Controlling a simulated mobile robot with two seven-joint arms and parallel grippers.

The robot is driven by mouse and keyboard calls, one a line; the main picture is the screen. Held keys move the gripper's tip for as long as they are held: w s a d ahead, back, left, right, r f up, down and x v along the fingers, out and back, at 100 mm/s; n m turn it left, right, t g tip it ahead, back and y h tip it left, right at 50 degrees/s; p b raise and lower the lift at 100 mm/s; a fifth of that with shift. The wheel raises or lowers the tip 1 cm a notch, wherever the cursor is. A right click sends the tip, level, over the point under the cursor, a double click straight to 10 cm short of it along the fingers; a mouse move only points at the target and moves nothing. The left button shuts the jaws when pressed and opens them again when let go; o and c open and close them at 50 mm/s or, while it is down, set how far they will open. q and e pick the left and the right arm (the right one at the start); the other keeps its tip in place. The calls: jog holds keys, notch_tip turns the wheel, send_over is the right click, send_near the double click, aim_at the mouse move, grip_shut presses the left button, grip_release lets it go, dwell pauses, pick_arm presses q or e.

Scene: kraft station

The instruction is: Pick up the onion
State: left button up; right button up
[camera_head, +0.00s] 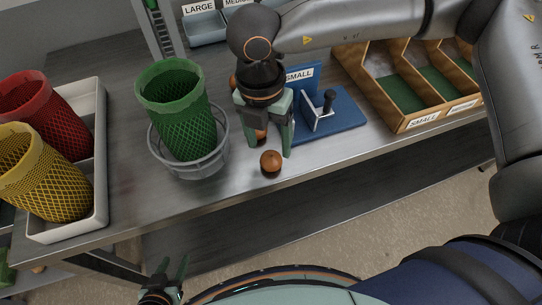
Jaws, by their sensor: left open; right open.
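A small brown onion (271,161) sits near the front edge of the metal table. My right gripper (270,148) points down just above and behind it, with its fingers apart and nothing between them that I can make out. More brown onion-like items (261,134) show partly behind this gripper, mostly hidden by it. My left gripper (172,268) is low at the bottom left, in front of the table and below its top, with fingers apart and empty.
A green mesh basket (183,115) stands in a wire ring left of my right gripper. Red (45,118) and yellow (42,178) mesh baskets sit in a white tray (98,165). A blue stand (345,112) and wooden bins (400,125) are to the right. The front table edge is close to the onion.

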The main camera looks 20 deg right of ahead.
aim_at(271, 153)
jog(key=shift+d+f+p, duration=0.2)
jog(key=shift+f+p, duration=0.3)
jog(key=shift+f, duration=2.15)
grip_shut()
jog(key=shift+w+r, duration=0.1)
jog(key=shift+r, duration=0.6)
jog(key=s+a+r+b, duration=0.3)
jog(key=s+a+r, duration=0.4)
jog(key=s+r, duration=0.4)
jog(key=shift+s+a+r, duration=0.3)
jog(key=shift+s+r, duration=0.05)
jog(key=shift+s, duration=0.1)
